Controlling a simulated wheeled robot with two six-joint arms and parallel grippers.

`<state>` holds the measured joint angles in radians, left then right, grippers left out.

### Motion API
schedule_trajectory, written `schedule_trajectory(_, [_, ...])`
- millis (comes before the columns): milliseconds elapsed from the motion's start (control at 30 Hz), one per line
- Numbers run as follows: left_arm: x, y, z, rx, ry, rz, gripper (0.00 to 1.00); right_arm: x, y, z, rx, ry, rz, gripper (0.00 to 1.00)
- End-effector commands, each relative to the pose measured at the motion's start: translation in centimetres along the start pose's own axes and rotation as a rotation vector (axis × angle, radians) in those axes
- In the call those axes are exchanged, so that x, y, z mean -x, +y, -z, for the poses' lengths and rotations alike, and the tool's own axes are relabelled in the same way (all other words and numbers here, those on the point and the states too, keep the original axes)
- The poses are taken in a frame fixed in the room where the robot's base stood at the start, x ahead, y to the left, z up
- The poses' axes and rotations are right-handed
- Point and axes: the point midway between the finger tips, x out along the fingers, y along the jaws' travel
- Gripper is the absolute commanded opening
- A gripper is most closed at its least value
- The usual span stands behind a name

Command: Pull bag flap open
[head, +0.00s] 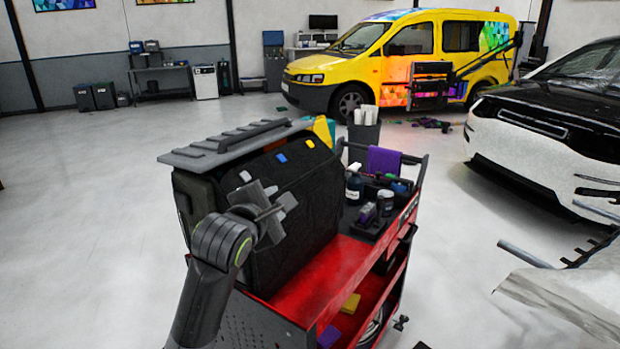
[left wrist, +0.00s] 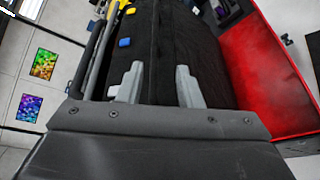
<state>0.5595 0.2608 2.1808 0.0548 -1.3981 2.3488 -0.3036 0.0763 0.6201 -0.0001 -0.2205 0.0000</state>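The black bag (head: 300,205) stands on the red cart, with blue, yellow and white tabs near its top edge. A grey ribbed panel (head: 222,146) lies across its top; I cannot tell whether it is part of the flap. My left gripper (head: 277,207) is in front of the bag's near side, below the tabs. In the left wrist view, the gripper's (left wrist: 160,88) grey fingers are apart with the bag's dark fabric (left wrist: 160,50) behind them. Nothing shows between the fingers, and I cannot tell whether they touch the bag. My right gripper is not in view.
The red cart (head: 318,277) also carries a tray of bottles (head: 376,218), a purple cloth (head: 384,161) and a dark bin of rolls (head: 364,136). A yellow van (head: 408,55) and a white car (head: 545,130) stand behind. The floor at left is clear.

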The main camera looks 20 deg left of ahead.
Motion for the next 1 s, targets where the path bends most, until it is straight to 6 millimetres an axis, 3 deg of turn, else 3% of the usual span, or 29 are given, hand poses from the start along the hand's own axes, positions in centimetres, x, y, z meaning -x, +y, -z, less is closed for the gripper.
schedule_trajectory(267, [-1.5, 0.7, -0.6, 0.039, -0.010, -0.011, 0.33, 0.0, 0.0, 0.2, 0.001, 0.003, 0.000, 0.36])
schedule_trajectory(1000, [-12.8, 0.9, -0.7, 0.037, -0.009, -0.010, 0.33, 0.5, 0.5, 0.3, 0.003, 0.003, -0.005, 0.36])
